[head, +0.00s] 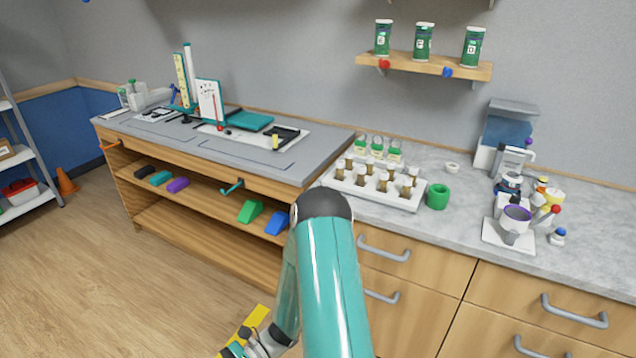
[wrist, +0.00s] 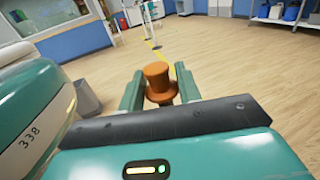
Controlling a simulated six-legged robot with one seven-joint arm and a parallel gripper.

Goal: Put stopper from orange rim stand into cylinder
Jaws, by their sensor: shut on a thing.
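In the wrist view, my gripper (wrist: 159,92) is shut on a brown-orange stopper (wrist: 157,76). The stopper has a wide flat top and a narrower part below, and it sits between the two teal fingers. Floor lies behind it, away from any bench. In the head view, my gripper is low at the bottom edge, partly cut off, and the stopper cannot be made out there. I cannot pick out the cylinder or an orange rim stand for certain in either view.
A grey-topped workbench (head: 160,142) stands at the left. The marble counter (head: 465,222) at the right holds a white rack (head: 405,202) of brown vials, a green ring-shaped holder (head: 437,197) and a purple-rimmed cup (head: 516,214). A wall shelf (head: 415,66) carries green canisters. Open floor lies left.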

